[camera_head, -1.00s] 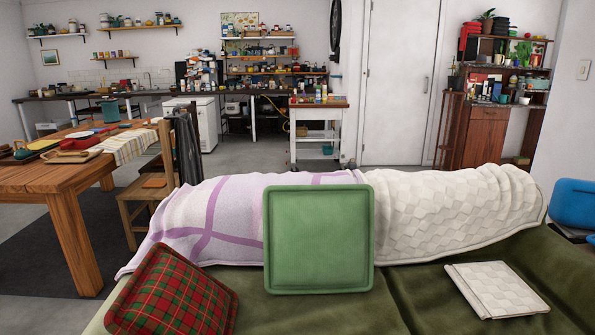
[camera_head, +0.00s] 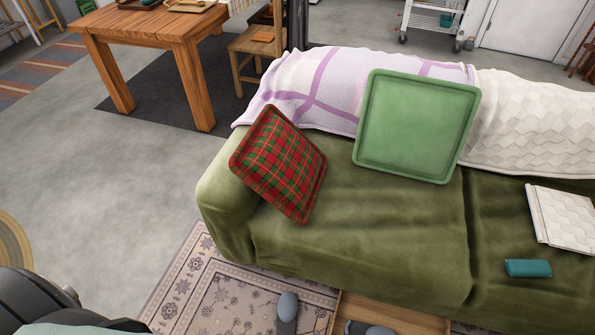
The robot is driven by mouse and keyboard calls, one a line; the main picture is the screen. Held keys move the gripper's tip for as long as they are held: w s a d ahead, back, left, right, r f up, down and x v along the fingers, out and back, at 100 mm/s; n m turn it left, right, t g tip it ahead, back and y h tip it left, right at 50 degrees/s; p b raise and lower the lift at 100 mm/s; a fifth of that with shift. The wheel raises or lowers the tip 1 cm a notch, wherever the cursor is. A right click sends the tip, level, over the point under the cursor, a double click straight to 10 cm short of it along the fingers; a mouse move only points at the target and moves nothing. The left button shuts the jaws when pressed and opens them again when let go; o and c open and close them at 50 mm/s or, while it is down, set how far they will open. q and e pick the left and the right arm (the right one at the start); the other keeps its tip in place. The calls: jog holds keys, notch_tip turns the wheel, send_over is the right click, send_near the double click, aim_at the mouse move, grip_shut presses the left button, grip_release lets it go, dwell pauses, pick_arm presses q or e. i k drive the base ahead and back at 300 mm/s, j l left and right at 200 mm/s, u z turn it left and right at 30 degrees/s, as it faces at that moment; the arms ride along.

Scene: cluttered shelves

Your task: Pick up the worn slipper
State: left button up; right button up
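Two grey-blue objects that look like slippers show at the bottom edge, in front of the sofa. One slipper-like object (camera_head: 287,308) lies on the patterned rug, with its lower end cut off by the frame. The other slipper-like object (camera_head: 372,329) is at the wooden tray or low board (camera_head: 395,312), mostly cut off. I cannot tell which of them is worn. Neither of my grippers is in view.
The green sofa (camera_head: 350,235) fills the middle, with a plaid cushion (camera_head: 280,163) and a green cushion (camera_head: 417,127). A teal item (camera_head: 528,268) and a folded white cloth (camera_head: 562,215) lie on its seat. A wooden table (camera_head: 150,38) stands behind. Open grey floor lies left.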

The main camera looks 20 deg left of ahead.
aim_at(288, 304)
jog(key=k+j, duration=0.9)
jog(key=k, duration=0.2)
jog(key=l+u, duration=0.05)
